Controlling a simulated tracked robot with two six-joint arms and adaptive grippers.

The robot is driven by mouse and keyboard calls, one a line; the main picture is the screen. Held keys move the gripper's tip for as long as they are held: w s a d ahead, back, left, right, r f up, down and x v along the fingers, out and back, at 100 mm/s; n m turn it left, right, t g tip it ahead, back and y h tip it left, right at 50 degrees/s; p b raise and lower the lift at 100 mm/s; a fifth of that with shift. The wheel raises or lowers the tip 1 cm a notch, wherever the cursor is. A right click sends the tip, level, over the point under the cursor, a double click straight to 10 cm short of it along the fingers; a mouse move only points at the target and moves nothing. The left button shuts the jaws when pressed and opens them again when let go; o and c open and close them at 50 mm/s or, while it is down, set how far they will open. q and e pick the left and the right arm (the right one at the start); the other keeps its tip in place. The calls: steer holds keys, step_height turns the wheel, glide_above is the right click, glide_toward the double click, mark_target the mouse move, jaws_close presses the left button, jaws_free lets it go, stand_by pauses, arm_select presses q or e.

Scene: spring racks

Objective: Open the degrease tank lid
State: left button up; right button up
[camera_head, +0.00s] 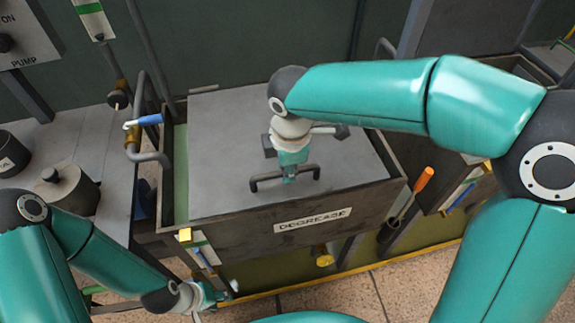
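The degrease tank (245,237) is a dark open-topped box with a "DEGREASE" label on its front wall. Its flat grey lid (235,130) lies over most of the top, and a green strip shows along the left side of the lid. A dark bar handle (304,171) stands near the lid's front edge. My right gripper (290,176) points down at the middle of this handle, its fingertips at the bar. Whether the fingers are closed on it is not clear. My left gripper (218,294) is low by the tank's front left corner, away from the lid; its fingers are too small to read.
A blue-handled valve (150,119) and bent pipe stand left of the tank. Lidded dark pots (66,190) sit on the left bench. An orange-handled tool (423,180) sticks up at the tank's right front. A yellow knob (323,256) is below the label.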

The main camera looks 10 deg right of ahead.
jaws_close()
steer(key=shift+r, duration=0.15)
steer(key=w+r+p, duration=0.5)
steer(key=r, duration=0.5)
steer(key=w+r+p, duration=0.6)
steer(key=r, duration=0.4)
steer(key=shift+w+r, duration=0.3)
steer(key=shift+r, duration=0.05)
